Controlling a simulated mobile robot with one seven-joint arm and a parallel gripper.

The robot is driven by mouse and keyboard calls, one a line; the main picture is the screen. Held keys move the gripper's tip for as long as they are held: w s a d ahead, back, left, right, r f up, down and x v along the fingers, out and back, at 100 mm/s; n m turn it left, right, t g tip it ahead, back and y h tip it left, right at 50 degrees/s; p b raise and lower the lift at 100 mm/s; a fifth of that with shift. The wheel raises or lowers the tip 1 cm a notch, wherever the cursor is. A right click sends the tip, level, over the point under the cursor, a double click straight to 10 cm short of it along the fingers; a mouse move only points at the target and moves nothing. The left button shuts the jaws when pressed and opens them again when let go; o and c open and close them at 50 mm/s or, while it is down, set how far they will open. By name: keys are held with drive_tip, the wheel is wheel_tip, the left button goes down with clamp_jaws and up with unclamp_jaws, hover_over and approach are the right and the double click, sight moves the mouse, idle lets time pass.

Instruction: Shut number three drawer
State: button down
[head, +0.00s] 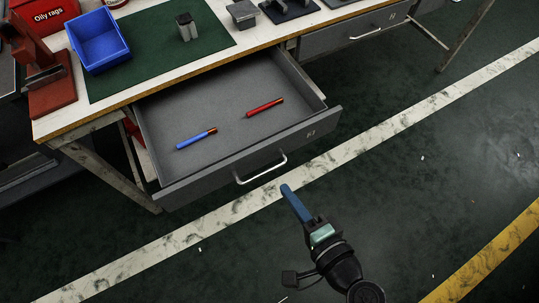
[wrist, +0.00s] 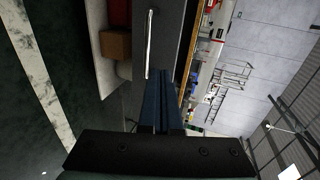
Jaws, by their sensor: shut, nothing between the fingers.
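A grey drawer (head: 190,188) stands pulled out from under the workbench. A small label is on its front, too small to read surely. Its pale bar handle (head: 262,169) is on the front; the handle also shows in the wrist view (wrist: 150,45). A blue pen-like stick (head: 195,139) and a red one (head: 264,107) lie inside. My gripper (head: 286,188) has its blue fingers shut and empty, just in front of the drawer front, below and right of the handle in the head view. In the wrist view the fingers (wrist: 162,112) point toward the drawer front; I cannot tell whether they touch.
A second drawer (head: 335,40) under the bench at right looks closed. The benchtop holds a green mat (head: 150,60), a blue bin (head: 100,42) and a red vise-like tool (head: 50,85). A slanted bench leg (head: 105,175) stands left of the drawer. The floor in front is clear.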

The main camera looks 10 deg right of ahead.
sight(260, 157)
drive_tip(key=b+x, duration=0.1)
drive_tip(key=x, duration=0.8)
drive_tip(key=shift+w+a+f, duration=0.1)
drive_tip(key=shift+w+a, duration=0.15)
drive_tip(key=shift+w, duration=0.1)
